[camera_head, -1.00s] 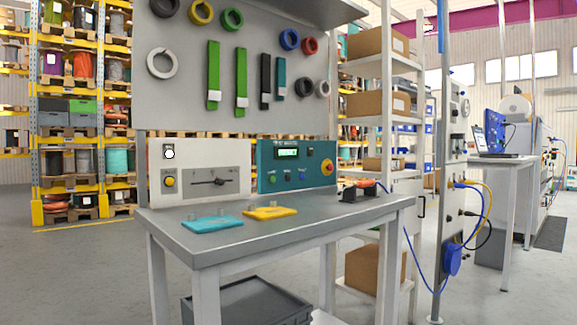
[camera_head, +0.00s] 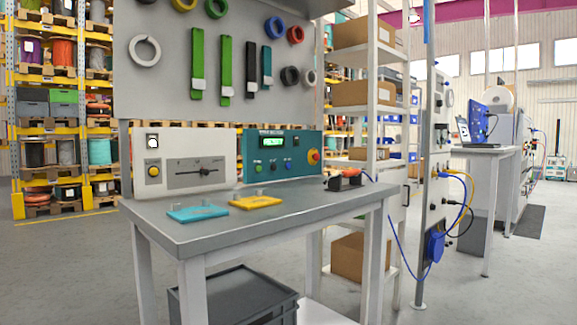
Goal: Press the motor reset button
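A workbench (camera_head: 250,220) carries two control panels at its back edge. The white panel (camera_head: 205,146) has a yellow round button (camera_head: 153,171), a small black-framed white round element (camera_head: 152,141) above it, and a horizontal slider (camera_head: 200,171). The teal panel (camera_head: 290,143) has a lit green display (camera_head: 272,143), a green button (camera_head: 258,168), blue buttons (camera_head: 288,167) and a red knob on yellow (camera_head: 314,156). Labels are too small to read, so I cannot tell which one is the motor reset button. My gripper is not in view.
A blue plate (camera_head: 198,214) and a yellow plate (camera_head: 255,202) lie on the bench, with a small orange-topped device (camera_head: 346,180) to the right. A grey crate (camera_head: 240,297) stands underneath. A post with blue cables (camera_head: 435,245) stands right. Floor at left is clear.

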